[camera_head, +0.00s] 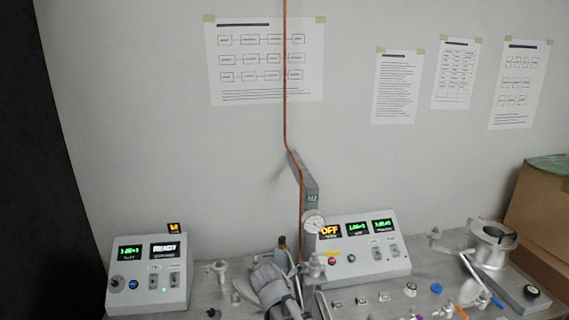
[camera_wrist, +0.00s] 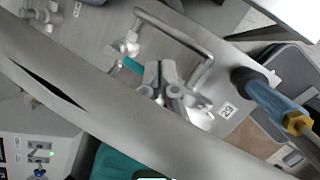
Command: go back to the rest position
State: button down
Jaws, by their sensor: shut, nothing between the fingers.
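My gripper (camera_head: 272,288) shows at the bottom middle of the head view, over the grey bench (camera_head: 225,300). It is shut with nothing held. In the wrist view, grey metal parts fill much of the picture, and I cannot tell clearly which belong to my gripper.
A control box (camera_head: 148,276) reading READY stands left; another (camera_head: 362,252) reading OFF stands right of the gripper. A blue-handled tool (camera_wrist: 272,100) shows in the wrist view.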

jog(key=s+d+f+m+g+y, duration=0.1)
jog(key=s+d+m, duration=0.3)
jog(key=m, duration=0.4)
jog(key=s+d+f+m+g+y, duration=0.1)
jog(key=s+d+m+g, duration=0.2)
jog(key=d+m, duration=0.4)
jog(key=s+d+f+m+g, duration=0.1)
jog(key=s+d+m, duration=0.3)
jog(key=m, duration=0.6)
jog(key=shift+s+d+m+g+y, duration=0.35)
jog(key=shift+d+m+g+y, duration=0.05)
jog(key=shift+d, duration=0.65)
